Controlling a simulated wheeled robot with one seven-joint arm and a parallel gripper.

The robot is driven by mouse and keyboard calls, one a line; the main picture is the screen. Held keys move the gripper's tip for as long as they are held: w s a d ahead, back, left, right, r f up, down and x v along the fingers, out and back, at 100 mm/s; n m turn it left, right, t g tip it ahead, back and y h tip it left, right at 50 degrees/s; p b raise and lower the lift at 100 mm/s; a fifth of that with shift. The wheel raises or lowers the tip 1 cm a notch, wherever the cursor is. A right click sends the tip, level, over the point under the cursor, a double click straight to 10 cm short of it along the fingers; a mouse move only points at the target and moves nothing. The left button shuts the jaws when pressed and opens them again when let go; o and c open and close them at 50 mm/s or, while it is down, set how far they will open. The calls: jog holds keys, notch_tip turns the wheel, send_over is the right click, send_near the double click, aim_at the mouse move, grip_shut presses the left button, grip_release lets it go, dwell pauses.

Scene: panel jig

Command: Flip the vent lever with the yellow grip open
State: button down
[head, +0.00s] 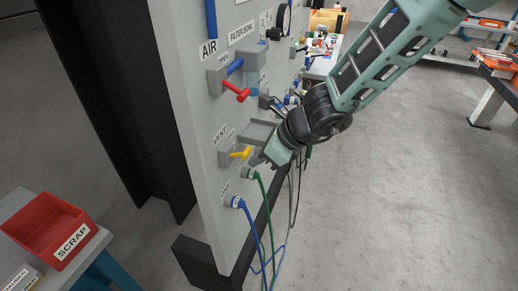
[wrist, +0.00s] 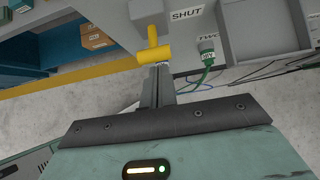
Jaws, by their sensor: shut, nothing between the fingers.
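The vent lever with the yellow grip (head: 241,154) sticks out from its grey mount on the upright panel, beside the VENT label (head: 220,135). In the wrist view its yellow T-shaped grip (wrist: 154,54) stands just ahead of my fingertips, near a SHUT label (wrist: 187,14). My gripper (head: 258,160) is shut and empty, just right of the grip in the head view. In the wrist view the closed fingers (wrist: 159,70) end at the grip's lower edge. I cannot tell whether they touch it.
A red-gripped lever (head: 237,91) sits above by the AIR label (head: 208,49). Below are a green-cabled plug (head: 249,173) and a blue-cabled plug (head: 235,202), with cables hanging down. A red SCRAP bin (head: 44,222) stands at lower left. The floor (head: 400,200) at right is clear.

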jog(key=shift+w+a+r+p, duration=0.1)
jog(key=shift+a+r+p, duration=0.05)
jog(key=shift+r+p, duration=0.6)
jog(key=shift+f, duration=0.15)
